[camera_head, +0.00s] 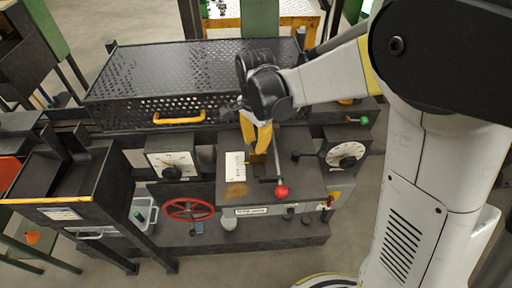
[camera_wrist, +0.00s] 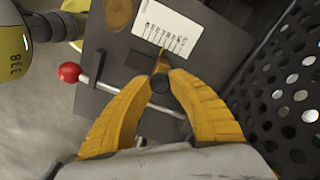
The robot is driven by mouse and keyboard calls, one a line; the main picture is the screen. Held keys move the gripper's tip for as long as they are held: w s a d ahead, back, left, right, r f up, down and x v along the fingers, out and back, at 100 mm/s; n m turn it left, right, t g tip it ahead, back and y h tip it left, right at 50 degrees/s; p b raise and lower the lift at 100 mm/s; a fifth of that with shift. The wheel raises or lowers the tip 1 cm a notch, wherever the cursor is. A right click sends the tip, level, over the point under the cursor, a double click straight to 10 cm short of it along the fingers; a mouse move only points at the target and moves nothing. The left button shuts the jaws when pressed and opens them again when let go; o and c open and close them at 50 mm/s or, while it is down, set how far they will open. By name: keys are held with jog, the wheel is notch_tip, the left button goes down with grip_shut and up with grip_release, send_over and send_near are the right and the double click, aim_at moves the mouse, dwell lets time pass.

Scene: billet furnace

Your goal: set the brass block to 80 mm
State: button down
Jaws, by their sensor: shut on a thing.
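The brass block (camera_wrist: 161,62) shows as a small gold piece with a pointed end, beside the white scale plate (camera_wrist: 166,32) in the wrist view. The plate's printed figures are too small to read for certain. In the head view the block (camera_head: 257,159) sits in a dark slot on the machine top, right of the plate (camera_head: 235,166). My gripper (camera_head: 256,148) reaches down from above with yellow fingers. In the wrist view its fingertips (camera_wrist: 160,82) close around a dark round knob at the block, partly hiding the block.
A lever with a red ball (camera_head: 281,191) stands close right of the slot; it also shows in the wrist view (camera_wrist: 69,72). A perforated black cover (camera_head: 190,75) with a yellow handle lies behind. Dials (camera_head: 172,166) (camera_head: 346,155) flank the machine, and a red handwheel (camera_head: 188,209) is in front.

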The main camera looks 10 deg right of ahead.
jog(key=c, duration=1.2)
grip_release()
jog(key=shift+r, duration=0.1)
notch_tip(320, 180, up, 12)
jog(key=shift+f, duration=0.1)
